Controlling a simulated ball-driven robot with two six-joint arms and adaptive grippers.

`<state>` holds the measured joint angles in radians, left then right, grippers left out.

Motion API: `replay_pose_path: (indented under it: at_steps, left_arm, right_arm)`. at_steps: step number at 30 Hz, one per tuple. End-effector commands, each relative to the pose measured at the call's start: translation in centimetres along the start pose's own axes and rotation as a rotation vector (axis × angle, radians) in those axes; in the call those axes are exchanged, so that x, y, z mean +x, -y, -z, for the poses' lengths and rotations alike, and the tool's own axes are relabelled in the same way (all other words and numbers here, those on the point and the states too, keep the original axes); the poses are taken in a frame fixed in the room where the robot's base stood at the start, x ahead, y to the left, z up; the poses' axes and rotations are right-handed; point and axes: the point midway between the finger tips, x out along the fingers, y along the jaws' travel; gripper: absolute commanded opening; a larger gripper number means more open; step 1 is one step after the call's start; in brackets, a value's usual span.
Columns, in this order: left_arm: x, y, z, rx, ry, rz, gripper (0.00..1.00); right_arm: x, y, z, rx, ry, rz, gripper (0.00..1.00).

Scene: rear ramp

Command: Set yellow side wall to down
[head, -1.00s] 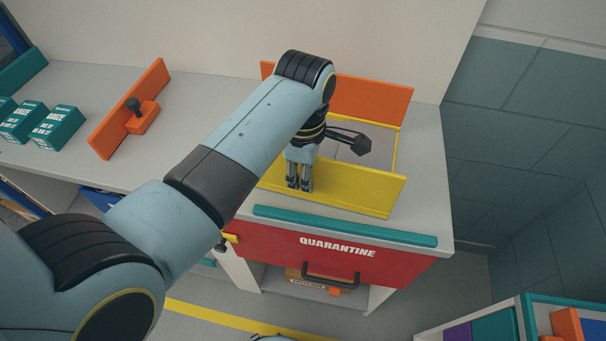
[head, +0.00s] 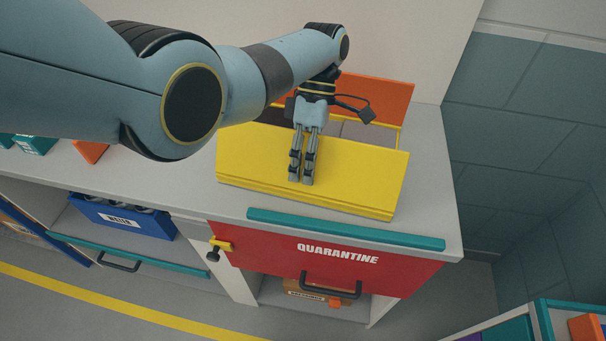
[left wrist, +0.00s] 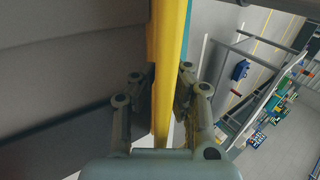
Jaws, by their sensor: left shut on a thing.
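The yellow side wall (head: 250,165) stands along the front of the tray-like box on the counter and looks upright or slightly tilted. My left gripper (head: 301,178) comes down from above at the middle of the wall. In the left wrist view, the yellow wall (left wrist: 168,60) runs between the two fingers of my left gripper (left wrist: 167,95), which is shut on it. In the head view, the fingers cover part of the wall's face. My right gripper is not in view.
An orange wall (head: 375,98) stands at the back of the box. Below are a teal strip (head: 345,229) and a red front marked QUARANTINE (head: 300,262) with a black handle. A blue bin (head: 122,217) sits in the shelf at lower left. The counter right of the box is clear.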

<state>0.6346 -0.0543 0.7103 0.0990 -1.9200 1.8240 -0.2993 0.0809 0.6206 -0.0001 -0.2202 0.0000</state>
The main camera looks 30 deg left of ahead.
Motion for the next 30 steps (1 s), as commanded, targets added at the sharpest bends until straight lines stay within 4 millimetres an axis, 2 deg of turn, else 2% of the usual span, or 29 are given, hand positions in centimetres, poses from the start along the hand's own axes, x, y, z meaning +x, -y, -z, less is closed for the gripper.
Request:
replay_pose_path:
  at_steps: [3, 16, 17, 21, 30]
  left_arm:
    - [0.08, -0.21, 0.02, -0.001, 0.0, 0.019, 0.0]
    - [0.01, -0.15, 0.01, 0.0, 0.0, 0.027, 0.0]
    - [0.01, -0.15, 0.01, 0.0, 0.0, 0.027, 0.12]
    - [0.02, -0.14, 0.01, 0.0, 0.0, 0.028, 0.3]
    - [-0.2, -0.15, 0.0, 0.0, 0.0, 0.027, 0.31]
  right_arm:
    - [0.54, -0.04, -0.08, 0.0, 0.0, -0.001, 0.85]
    - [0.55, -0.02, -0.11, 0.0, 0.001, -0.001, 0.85]
    - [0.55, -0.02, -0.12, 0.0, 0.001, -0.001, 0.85]
    - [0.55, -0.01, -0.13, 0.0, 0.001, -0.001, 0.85]
    - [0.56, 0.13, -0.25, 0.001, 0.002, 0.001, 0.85]
